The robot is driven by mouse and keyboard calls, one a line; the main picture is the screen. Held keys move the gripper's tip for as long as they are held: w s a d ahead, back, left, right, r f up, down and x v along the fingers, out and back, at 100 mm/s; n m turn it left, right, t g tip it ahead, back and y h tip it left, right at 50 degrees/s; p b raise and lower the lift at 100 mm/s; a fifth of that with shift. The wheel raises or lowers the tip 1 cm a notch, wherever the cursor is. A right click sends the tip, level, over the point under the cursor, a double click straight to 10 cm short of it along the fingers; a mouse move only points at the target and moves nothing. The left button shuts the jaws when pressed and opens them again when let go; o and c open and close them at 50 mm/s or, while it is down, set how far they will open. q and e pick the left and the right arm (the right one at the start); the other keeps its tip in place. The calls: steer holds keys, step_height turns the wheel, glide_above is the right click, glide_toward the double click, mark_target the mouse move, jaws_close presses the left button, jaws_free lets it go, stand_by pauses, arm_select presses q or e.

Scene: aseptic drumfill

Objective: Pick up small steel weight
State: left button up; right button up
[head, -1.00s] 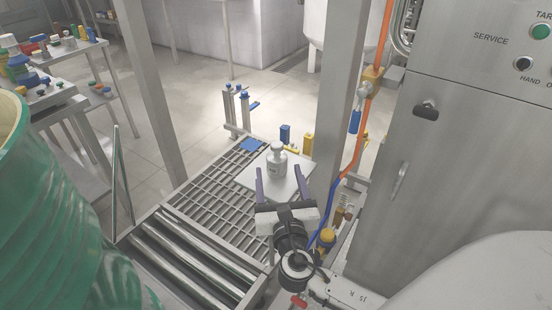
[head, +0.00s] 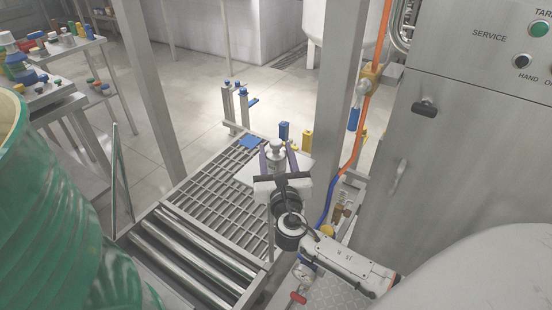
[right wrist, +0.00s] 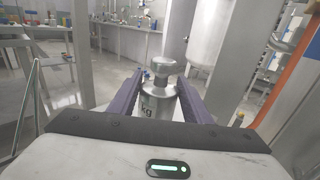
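The small steel weight (head: 276,147) is a shiny cylinder with a knob on top. It stands upright over the pale square plate (head: 303,167) at the far end of the roller conveyor. My right gripper (head: 278,158) has its two dark purple fingers on either side of the weight, shut on its body. In the right wrist view the weight (right wrist: 159,103), with "kg" marked on it, sits between the fingers, which appear to touch both sides. I cannot tell whether its base is clear of the plate. My left gripper is not in view.
A roller and grating conveyor (head: 205,195) lies left of the plate. Steel posts (head: 340,100) rise near it. A steel cabinet (head: 460,180) stands on the right, a green drum (head: 50,220) on the left. Blue (head: 284,131) and yellow (head: 307,141) blocks stand behind the plate.

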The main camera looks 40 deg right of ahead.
jaws_close()
steer(key=shift+r, duration=0.35)
